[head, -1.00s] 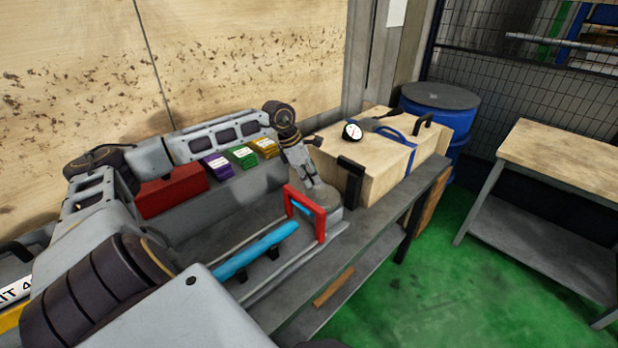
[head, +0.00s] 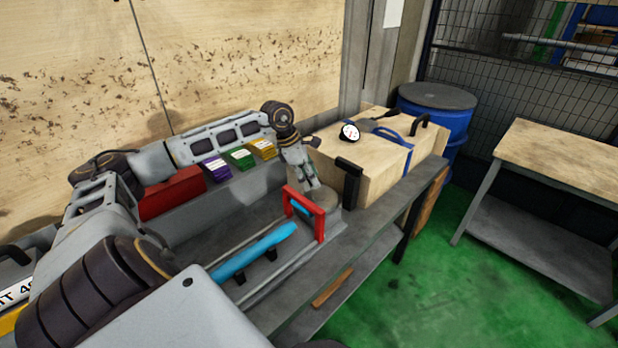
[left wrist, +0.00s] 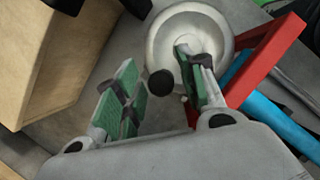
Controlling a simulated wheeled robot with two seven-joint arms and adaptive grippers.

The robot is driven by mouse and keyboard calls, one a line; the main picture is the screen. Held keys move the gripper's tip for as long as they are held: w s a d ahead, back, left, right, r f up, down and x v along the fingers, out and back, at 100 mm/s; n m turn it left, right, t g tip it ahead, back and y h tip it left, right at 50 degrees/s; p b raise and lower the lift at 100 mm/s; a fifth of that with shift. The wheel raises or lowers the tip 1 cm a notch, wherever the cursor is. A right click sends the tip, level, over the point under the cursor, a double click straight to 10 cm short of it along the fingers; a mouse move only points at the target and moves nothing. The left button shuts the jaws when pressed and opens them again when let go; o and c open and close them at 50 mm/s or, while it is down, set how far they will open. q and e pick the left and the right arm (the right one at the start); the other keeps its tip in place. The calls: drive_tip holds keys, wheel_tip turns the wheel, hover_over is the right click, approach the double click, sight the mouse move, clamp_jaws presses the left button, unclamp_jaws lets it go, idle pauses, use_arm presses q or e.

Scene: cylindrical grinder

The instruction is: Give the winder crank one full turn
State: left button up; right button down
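The winder crank shows in the left wrist view as a pale round metal disc (left wrist: 190,42) with a black knob (left wrist: 160,83). In the head view the disc (head: 322,197) sits beside a red frame (head: 318,227), largely behind my gripper. My left gripper (head: 304,182) reaches down over the disc. In the left wrist view the left gripper (left wrist: 160,92) is open, with green-padded fingers apart on either side of the knob. Gaps show beside the knob; I cannot tell its depth relative to the pads. My right gripper is not in view.
A blue bar (head: 255,250) runs from the red frame. A wooden box (head: 375,180) with a gauge (head: 349,132) and black handles stands close right of the gripper. Purple, green and yellow blocks (head: 240,158) sit behind. A blue drum (head: 455,122) stands at the back.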

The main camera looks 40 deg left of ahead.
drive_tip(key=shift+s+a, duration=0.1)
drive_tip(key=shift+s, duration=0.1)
use_arm(q)
drive_tip(key=shift+s+a+r, duration=0.2)
drive_tip(key=shift+s+r, duration=0.05)
drive_tip(key=shift+r, duration=0.4)
drive_tip(key=v, duration=1)
drive_tip(key=shift+r, duration=0.2)
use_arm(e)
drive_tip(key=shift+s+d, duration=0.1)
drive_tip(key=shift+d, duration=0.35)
use_arm(q)
drive_tip(key=shift+r, duration=0.2)
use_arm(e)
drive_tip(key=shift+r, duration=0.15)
use_arm(q)
wheel_tip(320, 180, up, 9)
drive_tip(key=p, duration=0.9)
drive_tip(key=shift+r+p, duration=0.2)
drive_tip(key=shift+p, duration=0.1)
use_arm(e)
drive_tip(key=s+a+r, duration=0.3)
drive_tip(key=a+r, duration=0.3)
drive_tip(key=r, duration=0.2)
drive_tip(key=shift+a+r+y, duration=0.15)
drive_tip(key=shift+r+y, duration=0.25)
